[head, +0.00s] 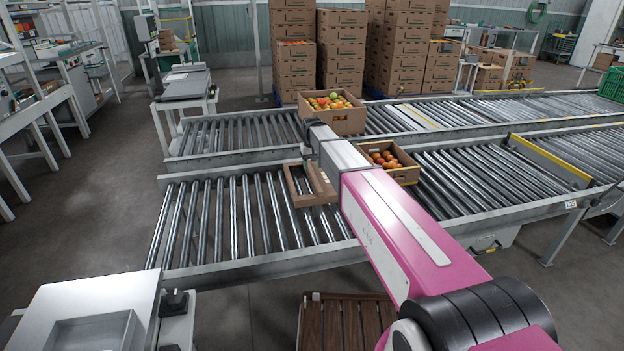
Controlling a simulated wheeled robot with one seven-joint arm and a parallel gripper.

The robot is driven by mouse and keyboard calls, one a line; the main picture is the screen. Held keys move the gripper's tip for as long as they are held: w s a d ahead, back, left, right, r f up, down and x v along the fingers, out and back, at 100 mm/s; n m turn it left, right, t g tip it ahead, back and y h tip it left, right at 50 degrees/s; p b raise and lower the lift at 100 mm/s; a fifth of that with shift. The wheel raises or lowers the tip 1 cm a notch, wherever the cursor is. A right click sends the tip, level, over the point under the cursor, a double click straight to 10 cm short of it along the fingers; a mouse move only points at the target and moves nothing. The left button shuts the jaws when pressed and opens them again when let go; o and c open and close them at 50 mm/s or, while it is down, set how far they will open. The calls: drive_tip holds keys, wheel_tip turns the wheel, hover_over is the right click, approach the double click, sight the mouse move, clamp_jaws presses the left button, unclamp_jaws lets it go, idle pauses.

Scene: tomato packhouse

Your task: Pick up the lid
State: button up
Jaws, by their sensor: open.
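A brown cardboard frame-like piece, which looks like the lid (293,188), lies on the rollers of the near conveyor, left of a box of tomatoes. Rollers seem to show through its middle. My pink and white arm reaches over the conveyor from the lower right and hides part of the scene beside the lid. My gripper (307,152) is at the arm's far end, small in the picture, just above the lid's back edge. It is open and empty. I cannot tell whether its fingers touch the lid.
An open tomato box (408,176) stands right of my arm on the near conveyor (225,215). A fuller tomato box (345,120) stands on the far conveyor (235,133). Stacked cartons (341,50) rise behind. A wooden pallet (340,322) lies in front. The near conveyor's left part is clear.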

sight(313, 174)
wheel_tip(313, 174, down, 5)
drive_tip(key=shift+d+f, duration=0.1)
clamp_jaws()
idle(0.4)
